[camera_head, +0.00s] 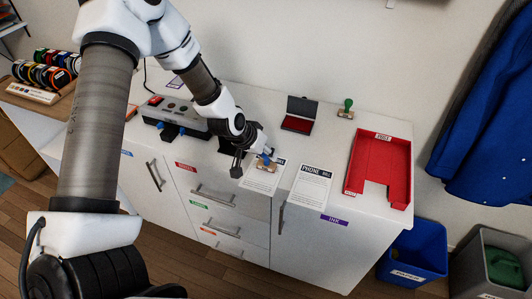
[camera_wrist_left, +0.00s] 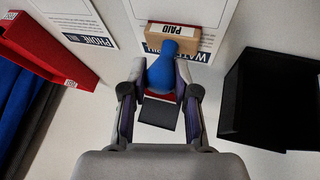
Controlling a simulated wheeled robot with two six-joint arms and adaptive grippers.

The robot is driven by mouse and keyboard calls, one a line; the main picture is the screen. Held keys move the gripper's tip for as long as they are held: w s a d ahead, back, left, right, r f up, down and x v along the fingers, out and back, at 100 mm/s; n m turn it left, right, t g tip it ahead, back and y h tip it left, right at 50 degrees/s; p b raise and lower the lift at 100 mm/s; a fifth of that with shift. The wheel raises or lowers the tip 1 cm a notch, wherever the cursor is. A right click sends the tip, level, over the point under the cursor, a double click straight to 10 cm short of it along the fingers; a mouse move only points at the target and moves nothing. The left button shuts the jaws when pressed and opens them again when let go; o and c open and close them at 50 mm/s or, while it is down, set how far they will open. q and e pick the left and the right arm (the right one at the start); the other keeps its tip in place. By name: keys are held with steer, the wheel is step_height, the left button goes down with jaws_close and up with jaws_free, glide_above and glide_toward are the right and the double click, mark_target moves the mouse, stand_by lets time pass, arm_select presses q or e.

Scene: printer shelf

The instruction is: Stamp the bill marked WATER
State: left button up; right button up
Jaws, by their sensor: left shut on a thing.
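My left gripper (camera_head: 258,157) is shut on the blue-handled stamp (camera_head: 265,163). In the left wrist view the fingers (camera_wrist_left: 160,88) close around its blue handle (camera_wrist_left: 164,70), with the wooden block labelled PAID (camera_wrist_left: 175,38) beyond. The block is over the heading end of the WATER bill (camera_head: 262,179), hiding part of the heading; the bill also shows in the left wrist view (camera_wrist_left: 216,15). I cannot tell whether stamp and paper touch. The PHONE bill (camera_head: 308,188) lies to its right. An open ink pad with red surface (camera_head: 297,124) stands behind. My right gripper is not in view.
A red tray (camera_head: 404,175) stands at the right of the cabinet top, with a green-handled stamp (camera_head: 347,106) behind it. A grey machine (camera_head: 172,112) stands left. A black open box (camera_wrist_left: 270,98) is close beside my gripper. A blue bin (camera_head: 420,245) stands below.

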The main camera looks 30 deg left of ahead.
arm_select(q)
step_height(320, 180, up, 7)
steer(key=p, duration=0.6)
steer(key=shift+p, duration=0.4)
stand_by(0.4)
